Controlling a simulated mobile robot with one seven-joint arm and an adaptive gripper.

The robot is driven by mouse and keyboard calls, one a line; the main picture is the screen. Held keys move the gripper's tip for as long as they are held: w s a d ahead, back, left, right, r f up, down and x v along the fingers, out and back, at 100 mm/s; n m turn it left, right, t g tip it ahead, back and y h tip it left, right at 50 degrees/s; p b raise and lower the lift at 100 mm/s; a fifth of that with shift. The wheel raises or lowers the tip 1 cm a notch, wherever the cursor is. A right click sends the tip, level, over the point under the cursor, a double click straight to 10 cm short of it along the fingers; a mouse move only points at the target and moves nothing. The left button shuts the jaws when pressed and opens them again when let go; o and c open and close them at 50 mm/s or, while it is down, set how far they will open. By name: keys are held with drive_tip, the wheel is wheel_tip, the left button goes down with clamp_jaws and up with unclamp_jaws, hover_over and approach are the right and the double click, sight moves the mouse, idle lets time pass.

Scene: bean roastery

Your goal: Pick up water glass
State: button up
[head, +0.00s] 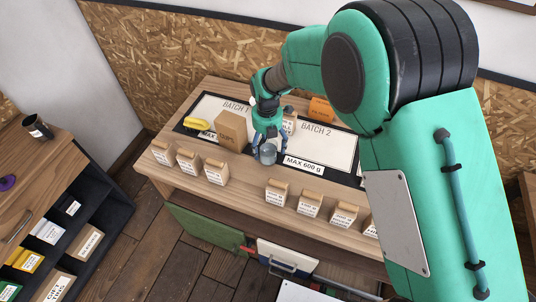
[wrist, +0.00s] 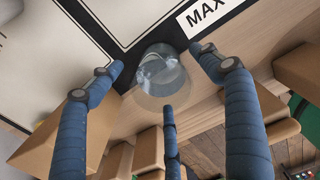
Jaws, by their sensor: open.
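The water glass (head: 267,154) is a small clear cup near the front edge of the wooden table, beside the black border of the batch boards. In the wrist view the glass (wrist: 160,74) sits between the blue fingers of my gripper (wrist: 163,85). One finger is on its left, one on its right, and a third at its near side. I see no clear contact between fingers and glass. In the head view my gripper (head: 266,138) is at the glass, with its fingers spread around it.
A cardboard box (head: 230,129) stands left of the glass on the table (head: 165,178). Several small labelled bags stand along the front edge, one (head: 277,192) close by on the right. A "MAX 600 g" label (head: 304,166) lies to the right. An orange box (head: 320,109) is behind.

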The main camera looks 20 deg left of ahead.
drive_tip(key=shift+d+f+b, duration=0.1)
drive_tip(key=shift+f+b, duration=0.55)
drive_tip(key=shift+f, duration=1.95)
drive_tip(key=c, duration=1.7)
